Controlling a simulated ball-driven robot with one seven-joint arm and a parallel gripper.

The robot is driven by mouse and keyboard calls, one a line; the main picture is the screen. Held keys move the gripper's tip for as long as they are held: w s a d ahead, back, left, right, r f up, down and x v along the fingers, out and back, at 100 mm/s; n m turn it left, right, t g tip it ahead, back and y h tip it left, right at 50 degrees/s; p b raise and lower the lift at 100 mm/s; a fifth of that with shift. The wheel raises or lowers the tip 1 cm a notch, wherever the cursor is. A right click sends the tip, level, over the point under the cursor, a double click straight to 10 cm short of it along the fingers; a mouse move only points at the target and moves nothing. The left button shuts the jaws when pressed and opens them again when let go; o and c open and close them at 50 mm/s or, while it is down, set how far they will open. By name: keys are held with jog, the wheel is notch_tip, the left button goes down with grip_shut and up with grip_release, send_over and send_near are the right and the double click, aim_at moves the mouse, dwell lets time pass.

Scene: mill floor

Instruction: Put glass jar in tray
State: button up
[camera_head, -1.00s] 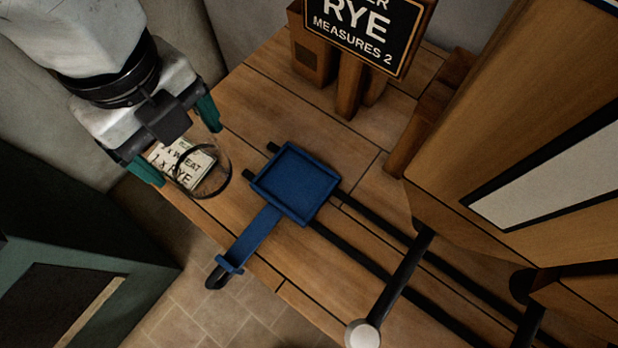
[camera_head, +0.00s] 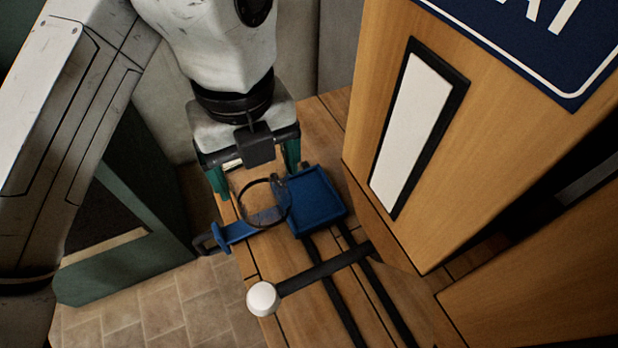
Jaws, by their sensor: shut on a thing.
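The glass jar (camera_head: 264,206) is clear with a dark round rim, and its open mouth faces the camera. My gripper (camera_head: 255,182) is shut on it, with one green finger on each side. The blue tray (camera_head: 318,201) is square and shallow with a low rim. In the head view the jar overlaps the handle and the tray's left edge. It is not over the middle of the tray. The jar's height above them cannot be told. The tray looks empty.
A black lever with a white knob (camera_head: 263,299) crosses the rails in front of the tray. A large wooden cabinet (camera_head: 385,150) stands close on the right. The wooden bench edge is at the left, with tiled floor (camera_head: 165,300) below.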

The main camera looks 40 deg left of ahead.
jog(key=w+f, duration=1)
jog(key=f, duration=0.1)
jog(key=shift+a+f+p, duration=0.15)
jog(key=shift+a+p, duration=0.2)
jog(key=shift+p, duration=0.05)
jog(key=shift+w, duration=0.1)
jog(key=o, duration=1.1)
jog(key=shift+f, duration=0.15)
notch_tip(320, 180, up, 12)
jog(key=shift+r+b, duration=0.15)
jog(key=shift+b, duration=0.2)
